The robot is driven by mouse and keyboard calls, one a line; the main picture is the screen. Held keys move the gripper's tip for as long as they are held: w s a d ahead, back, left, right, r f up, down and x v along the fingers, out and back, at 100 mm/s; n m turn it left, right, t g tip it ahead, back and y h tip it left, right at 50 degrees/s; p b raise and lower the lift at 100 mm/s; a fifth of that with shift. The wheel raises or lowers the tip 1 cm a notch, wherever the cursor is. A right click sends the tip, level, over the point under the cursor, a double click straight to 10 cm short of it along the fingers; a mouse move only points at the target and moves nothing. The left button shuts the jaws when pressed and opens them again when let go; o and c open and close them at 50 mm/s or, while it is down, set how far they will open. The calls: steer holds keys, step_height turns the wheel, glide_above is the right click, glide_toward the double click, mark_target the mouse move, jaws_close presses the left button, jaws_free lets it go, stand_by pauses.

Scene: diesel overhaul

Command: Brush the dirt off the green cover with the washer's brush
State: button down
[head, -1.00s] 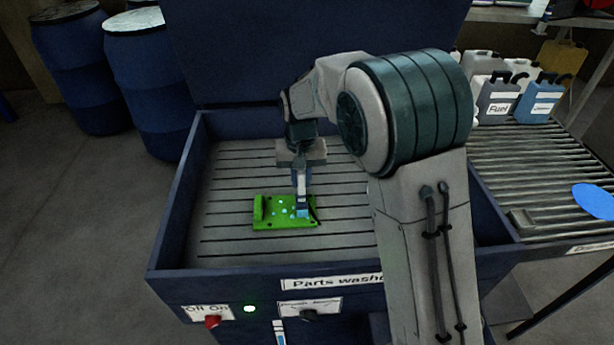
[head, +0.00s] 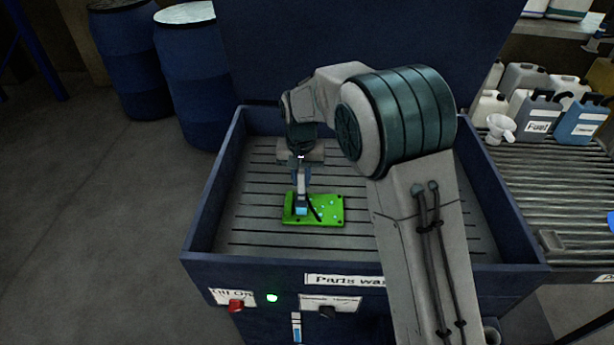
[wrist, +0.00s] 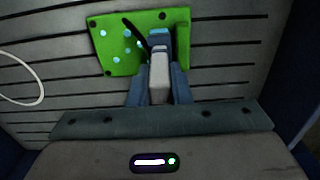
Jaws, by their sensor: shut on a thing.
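The green cover (head: 330,207) lies flat on the slatted floor of the parts washer (head: 255,225). Several light blue spots show on it, mostly on its right part in the head view. In the wrist view the cover (wrist: 107,50) has spots on its left part. My gripper (head: 302,182) is over the cover's left side and shut on the brush (wrist: 158,75). The brush points down, its blue tip (head: 302,210) at the cover's surface; whether it touches is hard to tell. My gripper (wrist: 160,85) hides part of the cover in the wrist view.
The washer's raised walls surround the cover, and its lid stands open behind. A red knob (head: 236,306) and lit green lamp (head: 272,297) are on the front. Blue barrels (head: 195,75) stand at back left. A roller table with a funnel (head: 500,128) and canisters (head: 537,115) is right.

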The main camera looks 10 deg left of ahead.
steer(key=shift+d, duration=0.1)
steer(key=shift+w+d+b, duration=0.7)
steer(key=shift+d+b, duration=0.15)
steer(key=shift+d, duration=4.05)
step_height(320, 180, up, 8)
steer(key=p, duration=0.5)
